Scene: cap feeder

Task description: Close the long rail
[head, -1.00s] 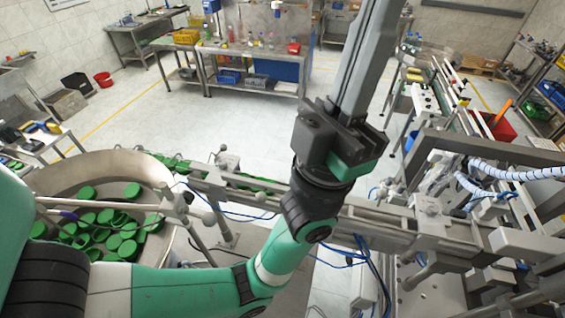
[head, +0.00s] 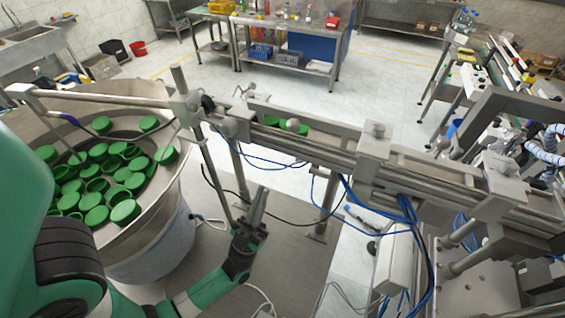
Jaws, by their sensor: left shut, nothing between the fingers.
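The long metal rail (head: 330,160) runs from the feeder bowl at left toward the machine at right. A few green caps (head: 290,125) show in its channel near the bowl end. I cannot tell from here how its long bar is seated. My left gripper (head: 262,190) is shut and empty. It points upward in front of the rail and below it, apart from it, above the grey floor plate. My right gripper is not in view.
The round feeder bowl (head: 165,187) with several green caps (head: 125,210) stands at left. A metal post (head: 205,165) and blue cables (head: 405,215) are near the rail. A white box (head: 395,265) stands below it. Open floor lies behind the rail.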

